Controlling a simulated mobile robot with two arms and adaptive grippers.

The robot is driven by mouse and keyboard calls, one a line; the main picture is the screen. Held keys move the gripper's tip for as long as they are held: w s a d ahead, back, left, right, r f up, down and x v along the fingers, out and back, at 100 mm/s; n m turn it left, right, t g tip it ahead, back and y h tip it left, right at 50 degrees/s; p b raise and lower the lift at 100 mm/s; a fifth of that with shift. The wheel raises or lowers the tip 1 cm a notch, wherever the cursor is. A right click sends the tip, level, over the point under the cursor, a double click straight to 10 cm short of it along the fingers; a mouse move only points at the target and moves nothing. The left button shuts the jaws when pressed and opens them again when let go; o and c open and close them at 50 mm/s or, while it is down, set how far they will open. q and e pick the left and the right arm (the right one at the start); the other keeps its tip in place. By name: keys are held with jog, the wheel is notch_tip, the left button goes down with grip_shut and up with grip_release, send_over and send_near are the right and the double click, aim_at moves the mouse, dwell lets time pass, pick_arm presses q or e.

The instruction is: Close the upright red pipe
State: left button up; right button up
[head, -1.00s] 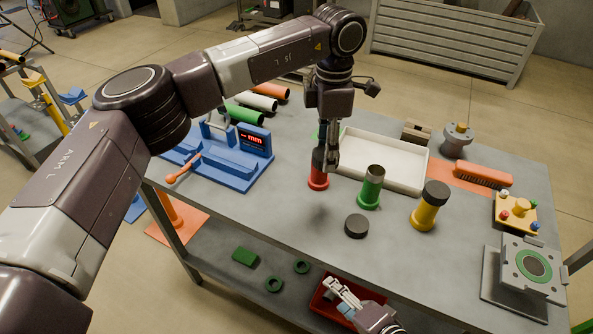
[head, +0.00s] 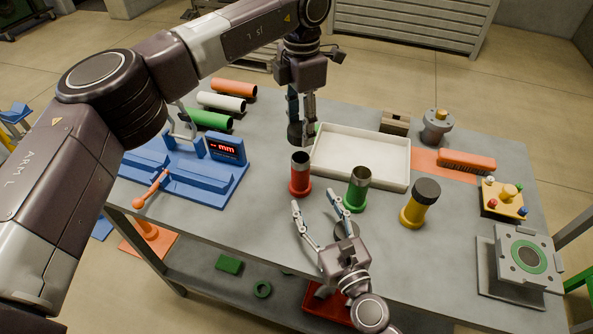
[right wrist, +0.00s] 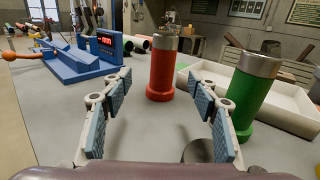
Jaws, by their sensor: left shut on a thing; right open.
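The red pipe (head: 300,178) stands upright on the grey table, its metal-rimmed top open and uncovered; it also shows in the right wrist view (right wrist: 161,75). My left gripper (head: 300,122) is shut on a dark round cap (head: 296,135), just above and behind the pipe's top in the head view, apart from it. My right gripper (head: 315,200) is open and empty, low over the table in front of the red pipe. In the right wrist view its fingers (right wrist: 160,90) are spread with the pipe beyond them. A second dark cap (right wrist: 197,151) lies on the table, partly hidden by my right gripper.
A green pipe (head: 358,190) with an open top stands right of the red one. A yellow pipe (head: 419,205) wears a dark cap. A white tray (head: 350,182) lies behind. A blue measuring fixture (head: 190,175) stands left. Table (head: 250,235) is clear at front left.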

aim_at(304, 177)
jog(key=shift+w+d+m+h, duration=0.15)
jog(key=shift+d+m+h, duration=0.15)
jog(key=shift+m, duration=0.1)
jog(key=shift+a, duration=0.1)
jog(key=x, duration=1.2)
jog(key=shift+r, duration=0.15)
jog(key=shift+c, duration=0.2)
grip_shut()
